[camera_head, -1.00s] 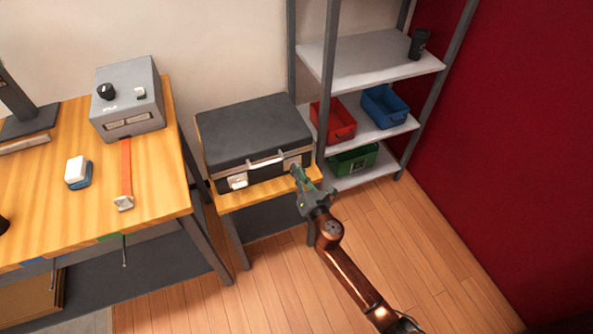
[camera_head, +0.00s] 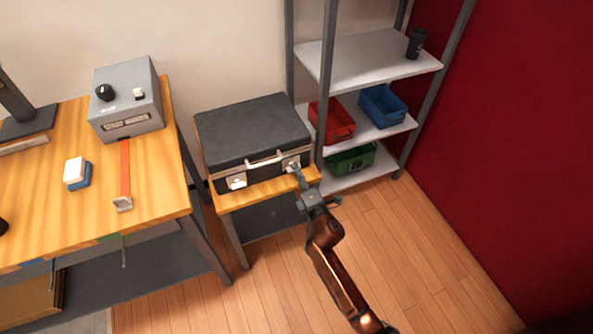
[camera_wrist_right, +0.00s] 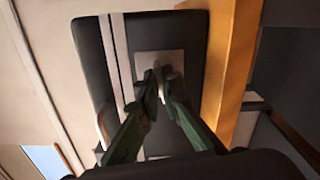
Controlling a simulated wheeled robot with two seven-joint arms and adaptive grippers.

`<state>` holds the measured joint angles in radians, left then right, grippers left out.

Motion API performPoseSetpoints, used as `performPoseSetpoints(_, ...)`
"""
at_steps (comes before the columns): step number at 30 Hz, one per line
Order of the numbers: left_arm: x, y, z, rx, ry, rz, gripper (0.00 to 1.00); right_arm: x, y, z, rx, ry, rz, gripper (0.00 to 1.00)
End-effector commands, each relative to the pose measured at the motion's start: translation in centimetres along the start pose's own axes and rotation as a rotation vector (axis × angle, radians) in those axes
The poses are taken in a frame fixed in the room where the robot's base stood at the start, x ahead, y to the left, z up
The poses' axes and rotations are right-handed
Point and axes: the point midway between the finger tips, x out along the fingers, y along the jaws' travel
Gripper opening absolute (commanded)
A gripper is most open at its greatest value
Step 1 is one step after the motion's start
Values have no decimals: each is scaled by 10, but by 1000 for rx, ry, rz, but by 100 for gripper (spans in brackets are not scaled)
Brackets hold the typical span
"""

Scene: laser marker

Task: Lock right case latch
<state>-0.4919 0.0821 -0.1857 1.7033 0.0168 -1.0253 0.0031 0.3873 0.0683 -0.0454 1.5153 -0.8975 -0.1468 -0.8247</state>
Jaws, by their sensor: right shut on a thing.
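A black case (camera_head: 252,132) lies closed on a small wooden stand, with a silver handle (camera_head: 265,158) on its front. The left latch (camera_head: 236,183) is a light metal plate near the front left corner. The right latch (camera_head: 290,162) is at the front right, partly covered by my right gripper (camera_head: 295,172). In the right wrist view, the two fingertips (camera_wrist_right: 160,85) meet at the latch plate (camera_wrist_right: 158,63), shut on a small part of the right latch. The fingers hide most of that part, so its exact position is unclear. My left gripper is not in view.
The wooden stand (camera_head: 232,198) holds the case. A metal shelf (camera_head: 375,60) with red, blue and green bins stands close on the right. A workbench (camera_head: 55,215) with a grey machine (camera_head: 126,100) is on the left. The floor in front is clear.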

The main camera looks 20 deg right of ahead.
Motion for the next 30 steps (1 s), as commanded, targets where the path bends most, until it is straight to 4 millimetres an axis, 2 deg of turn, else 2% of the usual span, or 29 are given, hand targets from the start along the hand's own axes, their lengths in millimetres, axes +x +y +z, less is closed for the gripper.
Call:
performPoseSetpoints(12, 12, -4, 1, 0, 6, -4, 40, 0, -2, 0, 201, 0, -2, 0)
performPoseSetpoints(29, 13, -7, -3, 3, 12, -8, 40, 0, -2, 0, 233, 0, -2, 0)
performPoseSetpoints(30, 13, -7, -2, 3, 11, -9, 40, 0, -3, 0, 233, 0, -2, 6)
